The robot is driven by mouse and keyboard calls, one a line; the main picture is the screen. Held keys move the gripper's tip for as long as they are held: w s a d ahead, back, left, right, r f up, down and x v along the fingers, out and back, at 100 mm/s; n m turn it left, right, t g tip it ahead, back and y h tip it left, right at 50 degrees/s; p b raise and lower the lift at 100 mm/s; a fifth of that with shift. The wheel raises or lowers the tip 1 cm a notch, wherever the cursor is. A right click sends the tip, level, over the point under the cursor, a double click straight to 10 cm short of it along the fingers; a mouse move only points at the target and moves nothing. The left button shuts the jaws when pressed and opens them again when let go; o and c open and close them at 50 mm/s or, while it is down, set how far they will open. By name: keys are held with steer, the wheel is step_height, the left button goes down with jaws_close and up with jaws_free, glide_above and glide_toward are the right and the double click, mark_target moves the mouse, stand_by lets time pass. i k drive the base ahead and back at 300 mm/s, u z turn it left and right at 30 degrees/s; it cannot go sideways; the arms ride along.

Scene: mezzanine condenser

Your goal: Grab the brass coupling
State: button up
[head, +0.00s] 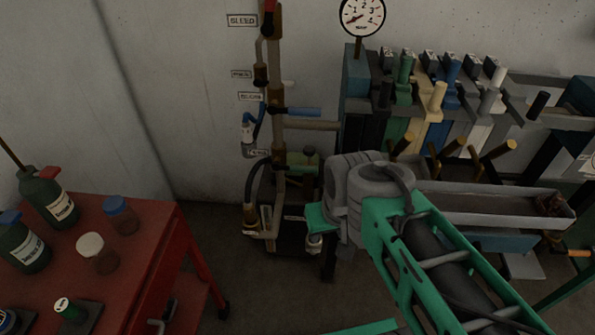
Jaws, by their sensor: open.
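I cannot single out the brass coupling for sure. A brass-coloured fitting (250,220) shows low at the wall, at the lower end of a black hose beside the upright brown pipe (278,140). My arm, green with grey joints, reaches in from the lower right and ends at grey joints in front of the machine. My gripper's fingers do not show. The arm covers part of the floor and the machine's left end.
A red cart (150,240) with bottles and jars stands at left. A press-like machine with coloured blocks (430,95), a round gauge (362,15) and a long grey trough (490,207) fills the right. A dark floor gap lies between cart and pipework.

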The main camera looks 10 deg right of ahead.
mark_target(249, 209)
steer(key=u, duration=0.3)
steer(key=i, duration=0.7)
steer(key=u, duration=1.95)
